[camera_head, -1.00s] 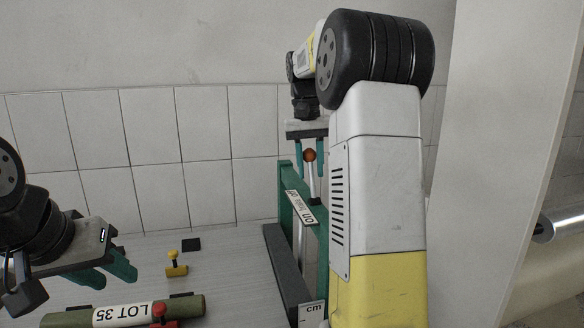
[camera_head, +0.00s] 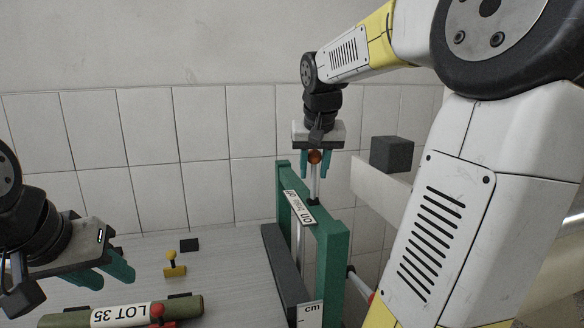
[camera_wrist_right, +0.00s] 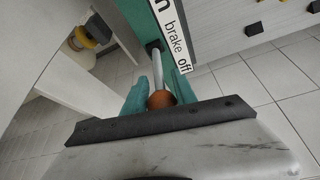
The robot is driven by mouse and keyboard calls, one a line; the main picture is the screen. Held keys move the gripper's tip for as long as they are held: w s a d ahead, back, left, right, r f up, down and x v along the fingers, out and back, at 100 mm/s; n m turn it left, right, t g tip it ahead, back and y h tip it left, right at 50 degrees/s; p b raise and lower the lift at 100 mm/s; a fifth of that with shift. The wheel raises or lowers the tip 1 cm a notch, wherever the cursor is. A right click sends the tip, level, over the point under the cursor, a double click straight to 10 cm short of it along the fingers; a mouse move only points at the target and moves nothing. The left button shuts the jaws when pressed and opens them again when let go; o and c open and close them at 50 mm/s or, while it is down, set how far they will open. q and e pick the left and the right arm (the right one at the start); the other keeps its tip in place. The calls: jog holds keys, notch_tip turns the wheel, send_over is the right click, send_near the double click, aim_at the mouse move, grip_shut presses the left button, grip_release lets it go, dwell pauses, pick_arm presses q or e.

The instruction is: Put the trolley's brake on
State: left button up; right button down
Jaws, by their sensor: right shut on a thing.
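The brake lever (camera_head: 314,186) is a pale rod with an orange-brown ball knob (camera_head: 315,157), standing about upright on the green trolley frame (camera_head: 334,240). A white plate (camera_head: 299,207) beside it reads "on", "brake", "off"; its "on" end is nearer in the head view. My right gripper (camera_head: 315,160) points down, with its teal fingers shut on the knob. The right wrist view shows the knob (camera_wrist_right: 161,100) between the fingers and the rod running to a dark slot. My left gripper (camera_head: 106,273) is open and empty at the left.
A green roll labelled LOT 35 (camera_head: 122,313) with a red clamp (camera_head: 157,314) lies at the lower left. A yellow knobbed piece (camera_head: 174,266) and a black block (camera_head: 189,245) lie on the grey surface. A dark cube (camera_head: 392,154) is right of the lever. A tiled wall stands behind.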

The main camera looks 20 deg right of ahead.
aim_at(315, 185)
jog(key=shift+s+f+t, duration=0.2)
jog(key=shift+s+t, duration=0.9)
jog(key=shift+t, duration=0.1)
jog(key=shift+s+a+f+t, duration=0.1)
jog(key=shift+s+f+t, duration=0.2)
jog(key=shift+s+t, duration=0.65)
jog(key=shift+w+f+t, duration=0.1)
jog(key=shift+t, duration=0.15)
jog(key=c, duration=1)
grip_release()
jog(key=shift+c, duration=0.2)
jog(key=shift+s+r, duration=0.25)
jog(key=shift+r, duration=0.15)
jog(key=v, duration=0.7)
jog(key=shift+a, duration=0.2)
